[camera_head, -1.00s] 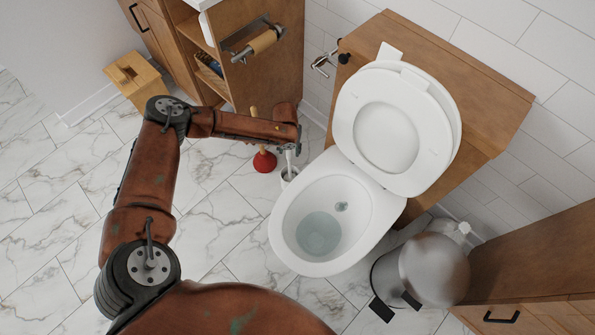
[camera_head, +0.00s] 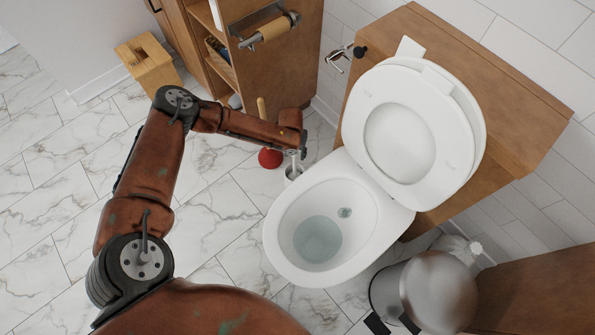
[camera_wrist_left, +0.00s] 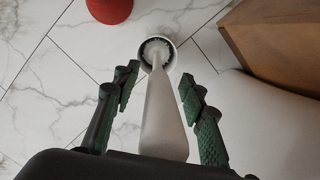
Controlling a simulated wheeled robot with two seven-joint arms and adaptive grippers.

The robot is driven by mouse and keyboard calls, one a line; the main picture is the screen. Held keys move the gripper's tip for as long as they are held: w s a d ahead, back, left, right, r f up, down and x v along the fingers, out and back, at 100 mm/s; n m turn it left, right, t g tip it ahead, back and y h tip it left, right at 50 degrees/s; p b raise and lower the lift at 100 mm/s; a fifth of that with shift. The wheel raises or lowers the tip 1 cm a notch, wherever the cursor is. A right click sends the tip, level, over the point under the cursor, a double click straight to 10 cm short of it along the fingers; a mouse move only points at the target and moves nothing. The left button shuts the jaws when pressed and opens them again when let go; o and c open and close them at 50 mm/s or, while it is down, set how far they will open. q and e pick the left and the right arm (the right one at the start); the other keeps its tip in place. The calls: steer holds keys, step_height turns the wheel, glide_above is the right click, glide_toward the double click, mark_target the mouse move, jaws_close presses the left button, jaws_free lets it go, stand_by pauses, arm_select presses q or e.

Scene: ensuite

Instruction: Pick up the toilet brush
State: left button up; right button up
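The toilet brush (camera_wrist_left: 163,115) is white. In the left wrist view its long handle stands up toward the camera, with its lower end in a round white holder (camera_wrist_left: 171,64) on the floor. My left gripper (camera_wrist_left: 158,90) is open, with a green-padded finger on each side of the handle. A gap shows between the left finger and the handle. In the head view my left gripper (camera_head: 298,153) is over the holder (camera_head: 293,172), beside the toilet, and the arm hides much of the brush. My right gripper is not in view.
The toilet (camera_head: 283,240) with its lid up stands right of the holder. A red plunger (camera_head: 270,158) is just left of it. A wooden cabinet (camera_head: 285,75) with a paper roll holder stands behind. A bin (camera_head: 435,290) is at the lower right. The left floor is clear.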

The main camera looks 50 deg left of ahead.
arm_select(q)
steer(key=shift+c, duration=0.6)
jaws_close()
